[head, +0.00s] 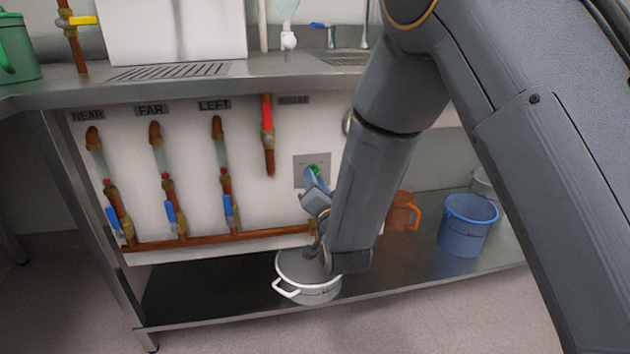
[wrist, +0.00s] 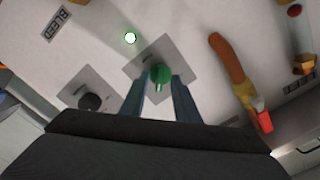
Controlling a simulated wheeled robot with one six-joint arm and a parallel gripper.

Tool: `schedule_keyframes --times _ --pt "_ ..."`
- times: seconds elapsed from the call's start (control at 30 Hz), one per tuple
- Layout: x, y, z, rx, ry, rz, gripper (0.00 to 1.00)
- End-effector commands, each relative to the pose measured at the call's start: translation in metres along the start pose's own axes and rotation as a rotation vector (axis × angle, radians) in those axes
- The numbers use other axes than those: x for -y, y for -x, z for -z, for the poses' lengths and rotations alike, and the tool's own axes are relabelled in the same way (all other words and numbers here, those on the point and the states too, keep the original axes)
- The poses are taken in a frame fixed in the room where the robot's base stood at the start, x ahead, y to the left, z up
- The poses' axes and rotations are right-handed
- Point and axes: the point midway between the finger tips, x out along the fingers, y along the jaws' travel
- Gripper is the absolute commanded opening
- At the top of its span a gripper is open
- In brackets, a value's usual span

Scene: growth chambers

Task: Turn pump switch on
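The pump switch appears to be the green knob (head: 315,169) on a square grey plate (head: 301,160) in the white panel. In the wrist view the green knob (wrist: 160,73) sits between my fingertips, its pointed light-green end towards my gripper. My gripper (head: 318,178) reaches the knob from the front. In the wrist view my gripper (wrist: 161,82) has its two blue-grey fingers apart, one on each side of the knob. A narrow gap seems to show beside the knob; contact is not clear.
A black knob (wrist: 90,102) on another plate lies to the left in the wrist view. A copper pipe with a red-handled valve (head: 267,128) is left of the switch. A white pot (head: 308,278) and a blue bucket (head: 467,226) stand on the shelf below.

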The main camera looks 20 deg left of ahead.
Motion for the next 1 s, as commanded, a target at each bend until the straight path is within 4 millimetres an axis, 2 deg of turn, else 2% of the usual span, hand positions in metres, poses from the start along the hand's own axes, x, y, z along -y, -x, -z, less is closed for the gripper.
schedule_keyframes --times 0.2,0.4,0.57,1.0 --pt "0.002 0.037 0.0 0.004 0.0 -0.001 0.28" --pt "0.002 0.061 -0.001 0.003 0.001 0.0 0.28" --pt "0.001 0.067 -0.001 0.002 0.0 0.0 0.28" --pt "0.001 0.067 -0.001 0.009 0.004 -0.006 0.28"
